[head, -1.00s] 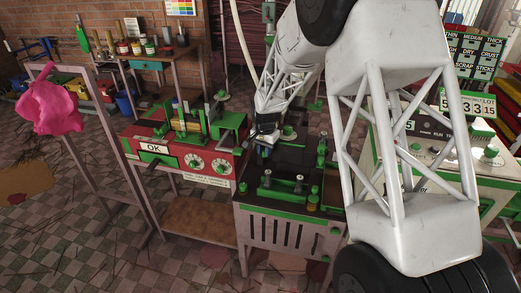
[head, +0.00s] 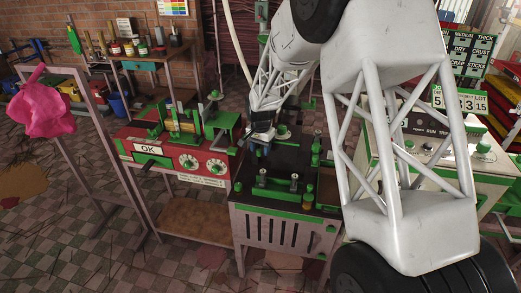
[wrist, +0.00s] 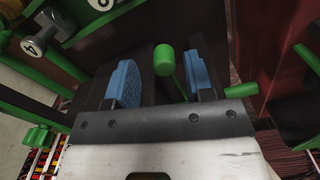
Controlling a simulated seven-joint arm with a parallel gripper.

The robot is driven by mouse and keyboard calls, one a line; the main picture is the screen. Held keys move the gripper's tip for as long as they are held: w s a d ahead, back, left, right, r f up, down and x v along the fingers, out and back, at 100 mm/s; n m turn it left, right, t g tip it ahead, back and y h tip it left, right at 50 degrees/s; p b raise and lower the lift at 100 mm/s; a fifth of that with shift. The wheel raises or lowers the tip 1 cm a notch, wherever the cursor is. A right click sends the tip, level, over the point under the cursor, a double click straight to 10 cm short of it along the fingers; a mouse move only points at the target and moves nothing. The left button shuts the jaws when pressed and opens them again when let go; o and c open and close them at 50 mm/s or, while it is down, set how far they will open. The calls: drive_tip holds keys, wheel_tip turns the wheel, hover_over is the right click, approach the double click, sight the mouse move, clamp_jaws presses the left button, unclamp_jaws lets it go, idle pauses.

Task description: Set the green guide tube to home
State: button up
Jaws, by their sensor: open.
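A green rounded cylinder on a stem (wrist: 165,62), which may be the guide tube, stands between the two blue fingers in the wrist view. My gripper (wrist: 160,76) is open around it, with a gap to each finger. In the head view my gripper (head: 262,134) is low at the back left corner of a dark-topped bench with green trim (head: 240,208). The gripper hides that spot, so I cannot pick out the tube there.
A red machine (head: 130,145) with an "OK" sign and two dials stands left of the bench. Green fittings and posts (head: 262,178) stand on the bench top. A white control panel (head: 410,150) is at the right. A pink cloth (head: 40,108) hangs at the far left.

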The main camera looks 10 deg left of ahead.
sight(260, 150)
drive_tip(key=shift+r, duration=3.6)
drive_tip(key=shift+d+r, duration=0.1)
drive_tip(key=s+d+r+n+t, duration=0.1)
drive_tip(key=s+d+r, duration=0.85)
drive_tip(key=d, duration=0.25)
drive_tip(key=s+d+r, duration=0.8)
drive_tip(key=s+d, duration=0.2)
drive_tip(key=d, duration=0.3)
drive_tip(key=s+d+n, duration=0.1)
drive_tip(key=s+d, duration=0.5)
drive_tip(key=s, duration=0.7)
drive_tip(key=s+d+t, duration=0.1)
drive_tip(key=s+d, duration=0.5)
drive_tip(key=s, duration=0.7)
drive_tip(key=shift+s+r+n+t, duration=0.2)
drive_tip(key=shift+s+n+t, duration=0.1)
drive_tip(key=shift+s+n, duration=0.1)
drive_tip(key=shift+d, duration=0.1)
